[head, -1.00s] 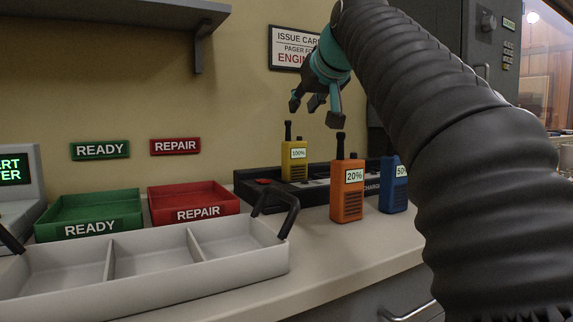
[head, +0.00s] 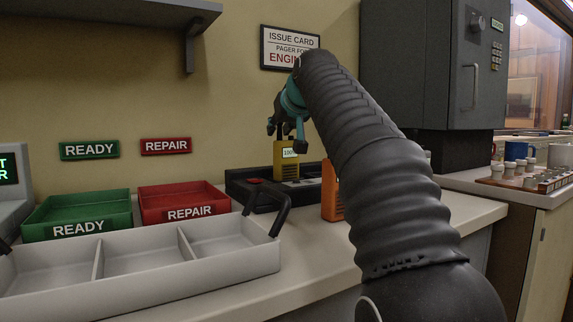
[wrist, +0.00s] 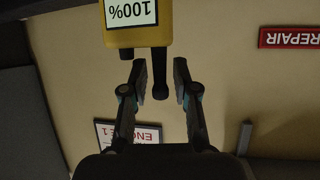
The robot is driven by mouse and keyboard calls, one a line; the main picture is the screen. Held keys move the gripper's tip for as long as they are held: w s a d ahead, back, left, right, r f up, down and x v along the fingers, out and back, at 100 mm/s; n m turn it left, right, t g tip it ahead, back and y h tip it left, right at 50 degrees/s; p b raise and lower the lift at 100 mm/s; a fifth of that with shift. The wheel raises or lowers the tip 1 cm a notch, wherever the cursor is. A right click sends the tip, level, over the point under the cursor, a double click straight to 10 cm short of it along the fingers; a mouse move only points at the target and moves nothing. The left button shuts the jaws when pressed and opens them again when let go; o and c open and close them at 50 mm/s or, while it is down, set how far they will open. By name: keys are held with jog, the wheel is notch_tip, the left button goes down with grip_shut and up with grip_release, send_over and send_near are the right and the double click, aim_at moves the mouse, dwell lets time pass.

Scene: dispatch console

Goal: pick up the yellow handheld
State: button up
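The yellow handheld (head: 286,162) stands upright in the black charger (head: 240,188) at the back of the counter, its display reading 100%. My gripper (head: 285,136) is just above it, pointing down, and hides its top and antenna in the head view. In the wrist view the yellow handheld (wrist: 138,38) is at the top edge, upside down. There my gripper (wrist: 160,80) is open, its fingers apart, with the antenna and a short knob near the fingertips. The fingers are short of the yellow body and nothing is held.
An orange handheld (head: 330,195) stands in front of the charger, partly hidden by my arm. A grey divided tray (head: 140,285), a green READY tray (head: 75,209) and a red REPAIR tray (head: 183,200) fill the left. A dark cabinet (head: 425,75) stands at the right.

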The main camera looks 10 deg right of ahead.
jog(key=shift+w+f, duration=0.15)
jog(key=shift+w, duration=0.2)
grip_shut()
